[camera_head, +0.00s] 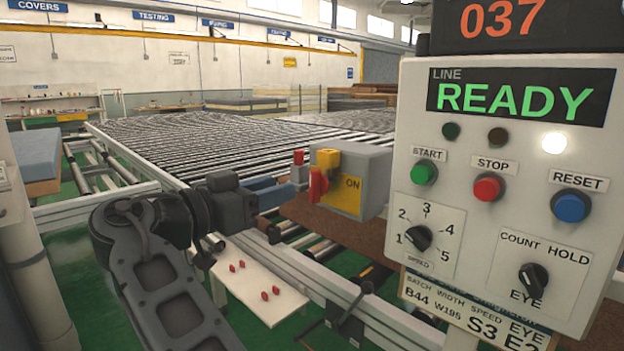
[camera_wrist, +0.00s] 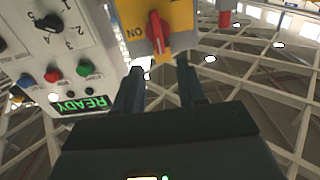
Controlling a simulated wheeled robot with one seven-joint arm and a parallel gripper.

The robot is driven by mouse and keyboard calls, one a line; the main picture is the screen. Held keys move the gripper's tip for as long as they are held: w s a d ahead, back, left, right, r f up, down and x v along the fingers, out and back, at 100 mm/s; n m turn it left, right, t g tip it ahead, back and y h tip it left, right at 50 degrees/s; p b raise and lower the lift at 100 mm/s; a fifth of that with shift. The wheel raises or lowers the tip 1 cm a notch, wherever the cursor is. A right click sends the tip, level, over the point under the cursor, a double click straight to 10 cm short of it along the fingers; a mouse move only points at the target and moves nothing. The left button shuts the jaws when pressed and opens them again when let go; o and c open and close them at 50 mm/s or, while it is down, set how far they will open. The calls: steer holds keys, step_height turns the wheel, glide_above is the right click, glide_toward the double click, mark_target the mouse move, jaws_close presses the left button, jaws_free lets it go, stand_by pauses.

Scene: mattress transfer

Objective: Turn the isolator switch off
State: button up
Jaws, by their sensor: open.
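The isolator switch is a grey box (camera_head: 365,175) with a yellow face plate marked ON and a red handle (camera_head: 318,185), which stands about upright. In the wrist view, turned upside down, the red handle (camera_wrist: 157,33) shows on the yellow plate (camera_wrist: 182,18) beside the word ON. My gripper (camera_wrist: 160,88) is open and empty, with its two fingers pointing toward the handle and apart from it.
A control panel (camera_head: 480,240) with a READY display and several buttons and knobs stands close on the right. A red-topped post (camera_head: 298,170) is just left of the switch. A roller conveyor (camera_head: 220,140) runs behind. A white board (camera_head: 255,285) with red pieces lies below my arm.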

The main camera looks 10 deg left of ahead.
mark_target(311, 179)
steer(key=p+x, duration=0.1)
steer(key=x, duration=0.6)
steer(key=shift+w+d, duration=0.2)
steer(key=shift+w, duration=0.05)
steer(key=shift+f, duration=0.1)
jaws_close()
